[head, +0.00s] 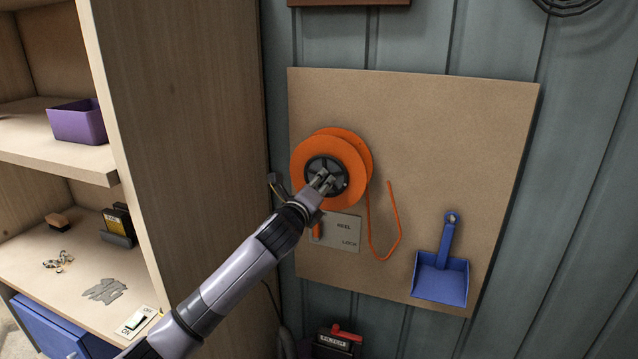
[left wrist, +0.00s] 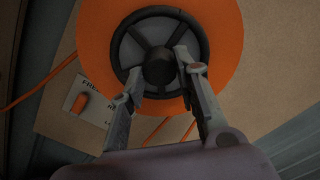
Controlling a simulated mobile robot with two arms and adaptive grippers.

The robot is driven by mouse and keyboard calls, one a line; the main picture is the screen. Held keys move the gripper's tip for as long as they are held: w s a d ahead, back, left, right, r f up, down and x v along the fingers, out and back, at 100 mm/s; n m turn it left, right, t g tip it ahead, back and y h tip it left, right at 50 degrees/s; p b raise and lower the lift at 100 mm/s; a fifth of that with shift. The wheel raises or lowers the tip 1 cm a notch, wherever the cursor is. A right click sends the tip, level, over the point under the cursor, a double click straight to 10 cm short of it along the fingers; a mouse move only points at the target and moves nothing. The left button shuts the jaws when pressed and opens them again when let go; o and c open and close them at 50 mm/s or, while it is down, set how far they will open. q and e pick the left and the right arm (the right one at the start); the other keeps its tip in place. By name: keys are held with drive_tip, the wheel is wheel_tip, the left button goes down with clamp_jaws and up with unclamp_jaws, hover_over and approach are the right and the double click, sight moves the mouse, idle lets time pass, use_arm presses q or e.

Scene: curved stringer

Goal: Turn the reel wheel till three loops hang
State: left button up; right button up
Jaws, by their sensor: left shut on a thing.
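The orange reel (head: 304,158) is mounted on the brown board, with a black spoked wheel (head: 317,164) on its front. My left gripper (head: 324,181) reaches the wheel from the lower left. In the left wrist view, my left gripper's fingers (left wrist: 159,66) are on either side of the hub of the black wheel (left wrist: 160,22), shut on the wheel. An orange cord (head: 398,228) leaves the reel's right side, hangs in one loop and rises to a raised end. My right gripper is not in view.
A lock plate (head: 347,233) with an orange lever (head: 316,232) sits just below the reel, close to my left wrist. A blue dustpan (head: 441,277) hangs at the board's lower right. A wooden shelf unit (head: 180,120) stands close on the left.

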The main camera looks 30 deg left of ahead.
use_arm(q)
drive_tip(key=n+p, duration=0.1)
drive_tip(key=n, duration=0.6)
drive_tip(key=shift+n, duration=0.3)
drive_tip(key=n, duration=0.4)
drive_tip(key=shift+n+p, duration=0.35)
drive_tip(key=shift+n, duration=1.55)
drive_tip(key=o, duration=1.2)
drive_tip(key=shift+c, duration=0.2)
